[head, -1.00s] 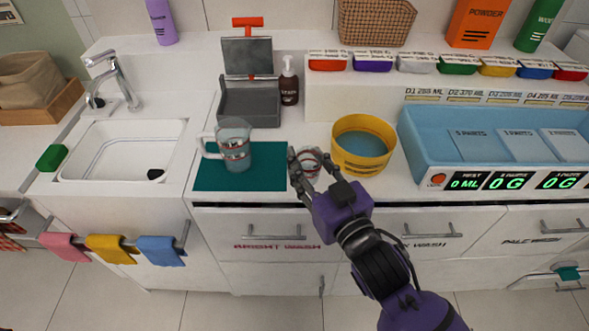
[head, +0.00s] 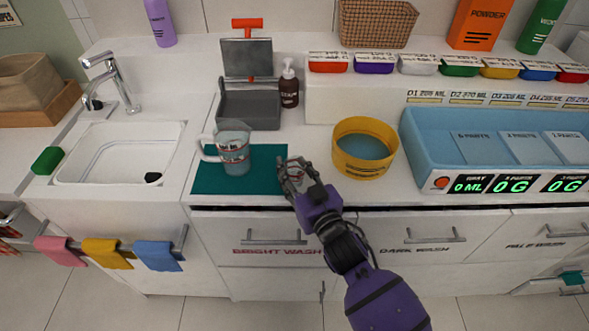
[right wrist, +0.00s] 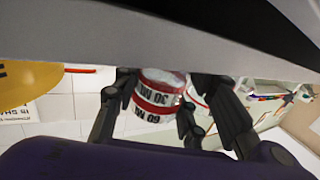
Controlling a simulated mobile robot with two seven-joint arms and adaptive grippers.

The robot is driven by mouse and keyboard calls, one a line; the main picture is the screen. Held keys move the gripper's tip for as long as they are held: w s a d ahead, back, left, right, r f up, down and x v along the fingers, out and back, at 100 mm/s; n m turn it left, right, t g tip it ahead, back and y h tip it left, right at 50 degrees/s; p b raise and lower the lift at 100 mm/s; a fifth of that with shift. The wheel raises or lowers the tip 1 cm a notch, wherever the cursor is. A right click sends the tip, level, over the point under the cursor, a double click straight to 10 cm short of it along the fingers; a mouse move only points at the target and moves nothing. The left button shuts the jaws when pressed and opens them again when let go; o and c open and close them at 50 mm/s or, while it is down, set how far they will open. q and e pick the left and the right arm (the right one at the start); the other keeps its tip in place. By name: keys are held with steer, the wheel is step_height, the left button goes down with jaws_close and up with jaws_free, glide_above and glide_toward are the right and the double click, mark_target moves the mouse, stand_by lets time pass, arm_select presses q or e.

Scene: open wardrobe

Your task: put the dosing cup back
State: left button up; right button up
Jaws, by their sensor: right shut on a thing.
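The dosing cup (right wrist: 157,98) is small and clear, with red bands marked 30 ML and 60 ML. In the right wrist view it sits between the fingers of my right gripper (right wrist: 150,108), which is shut on it. In the head view my right gripper (head: 291,172) is over the right edge of the teal mat (head: 262,182) and mostly hides the cup. I cannot tell whether the cup touches the mat. A larger clear measuring jug (head: 234,158) with red marks stands upright on the mat, left of my gripper. My left gripper is not in view.
A yellow round tub (head: 365,172) stands just right of my gripper, with a blue bin (head: 425,150) beyond it. A grey box (head: 248,108) and a brown bottle (head: 289,88) stand behind the mat. The white sink (head: 120,150) is at left.

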steer(key=shift+r, duration=0.1)
steer(key=shift+f, duration=0.2)
steer(key=o, duration=1.2)
steer(key=shift+r, duration=0.1)
steer(key=shift+s+r, duration=0.1)
steer(key=shift+r, duration=0.05)
steer(key=v, duration=1.1)
steer(key=s+d+f+m+g+h, duration=0.1)
steer(key=s+d+f+g+h, duration=0.1)
steer(key=s+d+f, duration=0.3)
steer(key=s+d+f+m+g+h, duration=0.2)
steer(key=s+d+f, duration=0.4)
steer(key=s+f, duration=0.6)
steer(key=s+d+f+m+g+h, duration=0.2)
steer(key=s+d+f+g+h, duration=0.1)
steer(key=s+f, duration=0.6)
steer(key=shift+s+d+g+b, duration=0.1)
steer(key=shift+s+d+g, duration=0.1)
steer(key=shift+s+d, duration=0.35)
steer(key=shift+s+d+g+b, duration=0.15)
steer(key=shift+s+d+g, duration=0.1)
steer(key=shift+s, duration=0.6)
steer(key=shift+s+d+g+b, duration=0.15)
steer(key=shift+s+d, duration=0.25)
steer(key=shift+s, duration=0.3)
